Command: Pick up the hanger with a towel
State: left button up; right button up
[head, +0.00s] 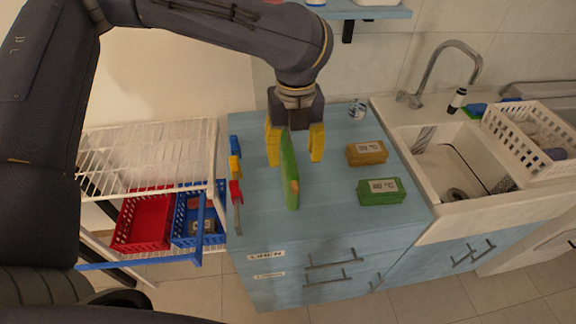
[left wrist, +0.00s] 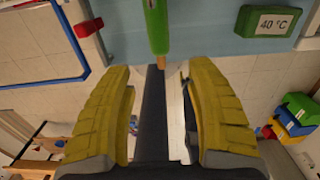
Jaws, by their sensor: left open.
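A green towel (head: 289,172), seen edge-on as a narrow strip, is at the counter with a small tan piece at its side, possibly part of the hanger; the rest of the hanger is hidden. My left gripper (head: 295,153), with yellow fingers, is open at the towel's far end. In the left wrist view the towel (left wrist: 157,25) shows at the top with a brown tip, just ahead of the gap between the open fingers (left wrist: 158,78). I see nothing gripped. My right gripper is not in view.
A yellow labelled stack (head: 367,153) and a green labelled stack (head: 381,191) lie on the blue counter (head: 320,225). A sink (head: 450,170) with a white basket (head: 530,130) is at right. A wire rack (head: 145,160) with red (head: 145,218) and blue (head: 198,238) baskets is at left.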

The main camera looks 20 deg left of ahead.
aim_at(293, 176)
pick_arm(q)
jog(key=shift+f, duration=5.05)
grip_shut()
